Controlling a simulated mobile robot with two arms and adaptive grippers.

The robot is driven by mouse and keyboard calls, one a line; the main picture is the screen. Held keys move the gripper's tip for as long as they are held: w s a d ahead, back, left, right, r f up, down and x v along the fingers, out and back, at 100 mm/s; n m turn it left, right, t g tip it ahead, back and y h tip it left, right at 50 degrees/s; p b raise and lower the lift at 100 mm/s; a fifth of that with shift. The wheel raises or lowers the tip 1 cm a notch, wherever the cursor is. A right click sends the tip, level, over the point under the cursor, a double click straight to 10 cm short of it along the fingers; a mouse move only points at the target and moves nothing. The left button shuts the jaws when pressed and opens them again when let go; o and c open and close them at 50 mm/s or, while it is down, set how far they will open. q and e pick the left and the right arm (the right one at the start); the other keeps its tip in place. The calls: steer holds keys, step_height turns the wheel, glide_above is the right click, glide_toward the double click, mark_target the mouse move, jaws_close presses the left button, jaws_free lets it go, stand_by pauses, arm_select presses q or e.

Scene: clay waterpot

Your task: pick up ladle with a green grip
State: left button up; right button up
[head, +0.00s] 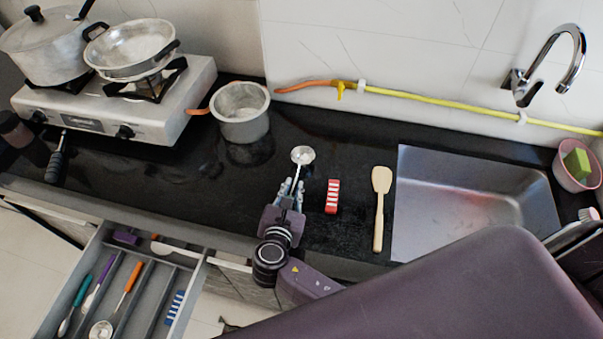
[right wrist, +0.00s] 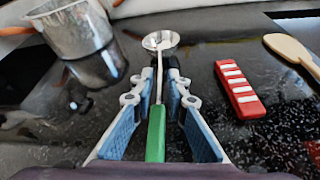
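The ladle (head: 302,155) lies on the dark counter with its round metal bowl pointing away from me. The right wrist view shows its bowl (right wrist: 160,41), thin metal handle and green grip (right wrist: 156,133). My right gripper (head: 291,186) is low over the counter, its fingers on either side of the ladle's handle. In the right wrist view my right gripper (right wrist: 161,84) is open, with gaps showing between the blue finger pads and the green grip. The gripper hides the grip in the head view. My left gripper is not in view.
A red-and-white striped block (head: 332,196) and a wooden spoon (head: 380,208) lie to the right, before the sink (head: 420,160). A metal pot (head: 240,112) stands behind left, near the stove (head: 150,120). An open drawer (head: 190,291) holds several utensils.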

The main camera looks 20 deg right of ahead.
mark_target(296, 179)
steer(key=x, duration=0.3)
steer(key=shift+w+d+f, duration=0.1)
steer(key=shift+w+f, duration=0.05)
steer(key=shift+w, duration=0.05)
steer(key=shift+w+d+f, duration=0.1)
steer(key=shift+w+f, duration=0.15)
steer(key=shift+w+d+f, duration=0.1)
steer(key=shift+w+d, duration=0.05)
steer(key=c, duration=0.3)
steer(key=shift+s, duration=0.2)
jaws_close()
steer(key=shift+w+r, duration=0.1)
steer(key=shift+r, duration=0.1)
